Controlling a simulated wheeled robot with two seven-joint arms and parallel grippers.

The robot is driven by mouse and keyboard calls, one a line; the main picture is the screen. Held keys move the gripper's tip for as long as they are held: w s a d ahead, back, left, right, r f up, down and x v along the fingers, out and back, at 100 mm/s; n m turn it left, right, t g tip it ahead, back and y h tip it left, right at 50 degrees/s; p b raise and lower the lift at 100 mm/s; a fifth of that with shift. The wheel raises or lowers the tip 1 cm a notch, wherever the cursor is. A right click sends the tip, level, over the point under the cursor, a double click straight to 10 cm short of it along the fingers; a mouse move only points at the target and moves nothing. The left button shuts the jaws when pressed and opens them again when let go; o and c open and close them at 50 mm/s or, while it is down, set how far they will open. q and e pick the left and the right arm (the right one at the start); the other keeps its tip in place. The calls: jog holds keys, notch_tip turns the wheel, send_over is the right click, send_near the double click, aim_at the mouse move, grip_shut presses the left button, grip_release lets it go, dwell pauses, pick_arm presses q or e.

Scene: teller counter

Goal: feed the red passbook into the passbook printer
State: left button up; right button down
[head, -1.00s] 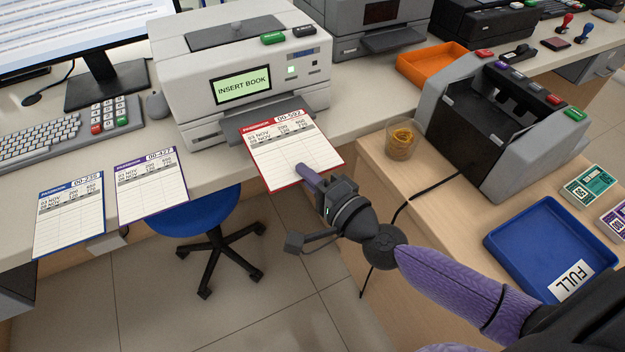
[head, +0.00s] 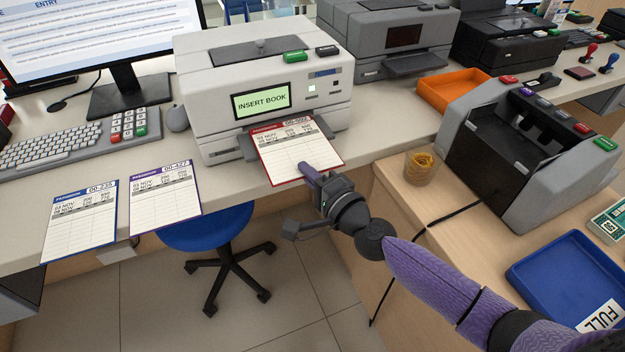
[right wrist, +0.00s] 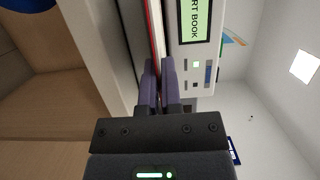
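The red passbook (head: 292,157) lies flat in front of the passbook printer (head: 250,75), its far edge at the printer's front slot and tray below the screen reading INSERT BOOK. My right gripper (head: 306,170) is shut on its near edge. In the right wrist view the two fingers of the right gripper (right wrist: 160,82) pinch the thin red-edged passbook (right wrist: 155,30), beside the printer's front with its screen (right wrist: 194,20). Whether the far edge is inside the slot is hard to tell. My left gripper is not in view.
A blue passbook (head: 78,225) and a purple passbook (head: 166,200) lie at the counter's front edge on the left. A keyboard (head: 55,147) is behind them. A cup of rubber bands (head: 419,168) and a grey counting machine (head: 520,160) stand on the right. A blue stool (head: 205,235) is below.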

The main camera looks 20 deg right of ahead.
jog(key=shift+d+b+x, duration=0.2)
jog(key=shift+x, duration=0.65)
jog(key=shift+d+b+x, duration=0.15)
jog(key=shift+d+x, duration=0.05)
jog(key=shift+x, duration=0.65)
jog(key=shift+w, duration=0.1)
jog(key=c, duration=0.8)
grip_release()
jog(key=shift+o, duration=0.3)
